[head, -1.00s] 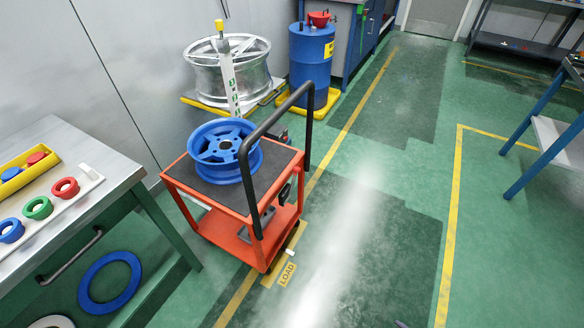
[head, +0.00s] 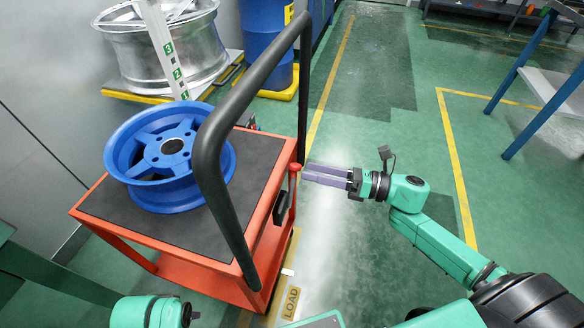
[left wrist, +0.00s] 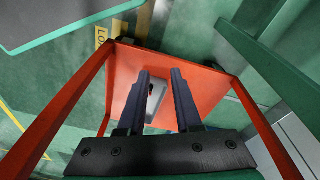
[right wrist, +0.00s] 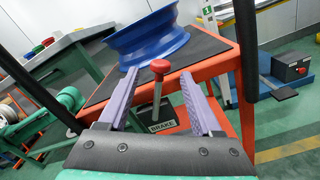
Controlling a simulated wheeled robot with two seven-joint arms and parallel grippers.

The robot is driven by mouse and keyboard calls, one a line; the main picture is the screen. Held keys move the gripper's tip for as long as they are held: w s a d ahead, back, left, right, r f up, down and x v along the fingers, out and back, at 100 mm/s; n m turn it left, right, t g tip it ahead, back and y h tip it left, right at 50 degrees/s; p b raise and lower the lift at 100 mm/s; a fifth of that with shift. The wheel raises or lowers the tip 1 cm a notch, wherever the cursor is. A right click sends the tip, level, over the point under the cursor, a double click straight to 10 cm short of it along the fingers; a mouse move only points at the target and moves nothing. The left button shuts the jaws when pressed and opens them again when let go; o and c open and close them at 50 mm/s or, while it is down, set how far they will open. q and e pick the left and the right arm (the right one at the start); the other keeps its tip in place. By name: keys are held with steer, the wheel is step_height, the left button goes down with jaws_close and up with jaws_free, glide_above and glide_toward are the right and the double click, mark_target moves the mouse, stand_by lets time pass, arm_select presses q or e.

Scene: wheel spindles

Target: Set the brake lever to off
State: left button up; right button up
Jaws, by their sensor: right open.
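The brake lever (head: 293,187) stands at the right side of the orange cart, upright, with a red ball knob on a thin metal stem. In the right wrist view the red knob (right wrist: 160,68) shows between the purple fingers, above a dark box labelled BRAKE (right wrist: 165,127). My right gripper (head: 306,173) is open, its fingertips just right of the knob in the head view. I cannot tell whether they touch it. My left gripper (left wrist: 160,72) is open and empty in the left wrist view, over the cart's lower shelf; its fingers are outside the head view.
The orange cart (head: 255,268) carries a blue wheel rim (head: 170,190) on its dark top. Its black push handle (head: 212,150) rises close to the lever. A silver wheel and blue drum (head: 266,50) stand behind.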

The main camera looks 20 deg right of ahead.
mark_target(295, 165)
steer(key=x, duration=0.5)
steer(key=shift+w+a, duration=0.1)
jaws_close()
stand_by(1.2)
